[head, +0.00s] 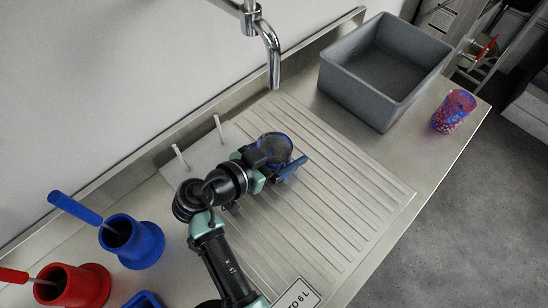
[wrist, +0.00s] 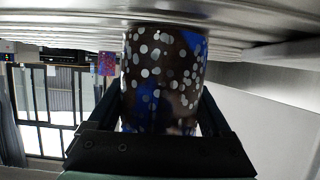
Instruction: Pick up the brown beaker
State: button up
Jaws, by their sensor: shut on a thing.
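The brown beaker (head: 274,147) is at the left part of the ribbed metal draining board (head: 340,190). In the wrist view the beaker (wrist: 163,80) is dark brown with blue patches and pale dots. My gripper (head: 281,158) is shut on it, with one finger on each side of its wall in the wrist view (wrist: 163,100). One end of the beaker appears at the metal surface in the wrist view; I cannot tell whether it touches or is just clear of it. My gripper hides part of the beaker in the head view.
A grey tub (head: 385,75) stands at the back right. A red and blue speckled cup (head: 454,111) stands near the right edge. A metal faucet (head: 268,45) hangs above the back. Blue (head: 133,243) and red (head: 75,286) holders stand at the left front. The draining board's right part is clear.

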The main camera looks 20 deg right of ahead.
grip_shut()
jog(key=shift+r, duration=0.25)
notch_tip(320, 180, up, 10)
jog(key=shift+f, duration=0.25)
dwell(0.6)
jog(key=shift+r+p, duration=0.15)
jog(key=shift+p, duration=0.2)
notch_tip(320, 180, up, 4)
jog(key=p, duration=0.2)
jog(key=shift+p, duration=0.35)
jog(key=shift+w, duration=0.1)
